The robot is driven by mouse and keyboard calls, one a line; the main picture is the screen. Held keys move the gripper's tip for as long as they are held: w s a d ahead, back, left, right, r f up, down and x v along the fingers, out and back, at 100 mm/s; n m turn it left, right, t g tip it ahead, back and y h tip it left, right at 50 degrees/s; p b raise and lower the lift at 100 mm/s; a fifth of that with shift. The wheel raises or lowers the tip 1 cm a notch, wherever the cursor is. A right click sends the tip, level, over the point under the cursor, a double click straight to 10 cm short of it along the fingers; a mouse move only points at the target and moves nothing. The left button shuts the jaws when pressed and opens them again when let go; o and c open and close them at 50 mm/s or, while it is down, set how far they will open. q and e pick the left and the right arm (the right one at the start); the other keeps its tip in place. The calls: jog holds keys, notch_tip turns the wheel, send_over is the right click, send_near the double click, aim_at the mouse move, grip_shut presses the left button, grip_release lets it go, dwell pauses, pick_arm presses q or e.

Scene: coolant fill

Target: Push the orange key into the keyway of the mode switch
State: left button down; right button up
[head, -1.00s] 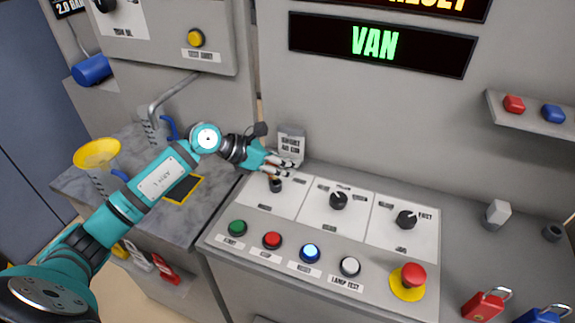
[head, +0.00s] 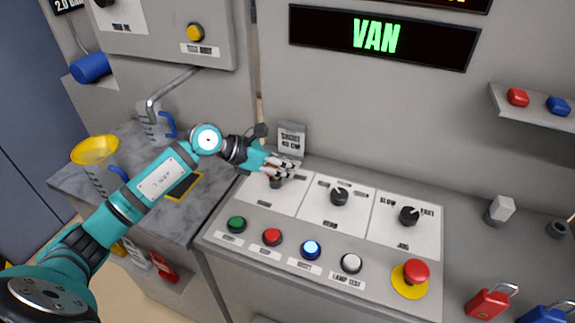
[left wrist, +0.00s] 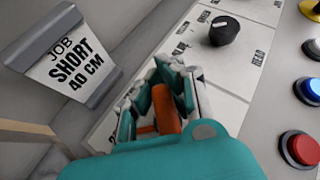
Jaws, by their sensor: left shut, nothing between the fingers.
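The orange key (left wrist: 165,108) shows in the left wrist view, framed by the fingers of my left gripper. Its lower end is hidden by the teal gripper body, so I cannot tell how deep it sits in a keyway. My left gripper (head: 286,170) is shut, with its fingertips over the dark switch (head: 276,183) on the leftmost white plate of the console, apparently the mode switch. The fingers partly cover this switch, and its label is not readable. The key cannot be made out in the head view. My right gripper is not in view.
Two more black knobs (head: 339,196) (head: 409,215) stand to the right. In front are green, red, blue and white buttons and a red emergency stop (head: 415,272). A job card (head: 291,137) stands close behind the gripper. A yellow funnel (head: 95,150) is at left.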

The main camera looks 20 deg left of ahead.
pick_arm(q)
jog(key=shift+f+b, duration=0.55)
jog(key=shift+f, duration=0.15)
jog(key=c, duration=1.4)
grip_release()
jog(key=v, duration=1.1)
jog(key=shift+a, duration=0.1)
jog(key=shift+s+a+r, duration=0.2)
jog(key=shift+s+r, duration=0.05)
jog(key=shift+r, duration=0.1)
